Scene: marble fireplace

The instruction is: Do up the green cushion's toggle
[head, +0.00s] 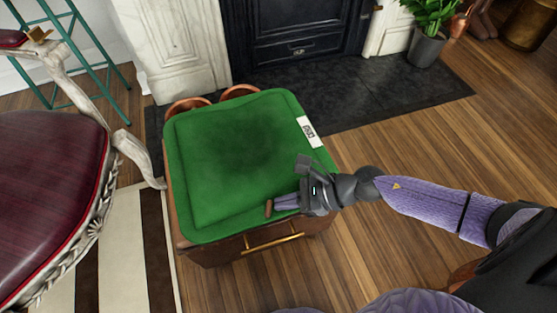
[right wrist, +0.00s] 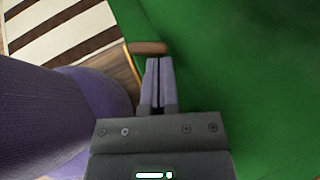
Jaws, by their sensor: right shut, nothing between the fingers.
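The green cushion (head: 235,150) lies flat on top of a brown wooden cabinet. Its toggle (head: 268,208), a small brown bar, lies at the cushion's front edge, right of the middle. The toggle also shows in the right wrist view (right wrist: 149,48), lying crosswise just beyond my fingertips. My right gripper (head: 276,205) is shut and empty, its fingers (right wrist: 159,62) pointing at the toggle from the right. I cannot tell whether the tips touch it. No loop for the toggle can be made out. My left gripper is not in view.
The cabinet (head: 212,256) has a brass handle (head: 273,243) in front, below the toggle. A carved chair with a dark red seat (head: 45,150) stands close on the left. The fireplace (head: 295,40) is behind. Wood floor (head: 420,130) is clear on the right.

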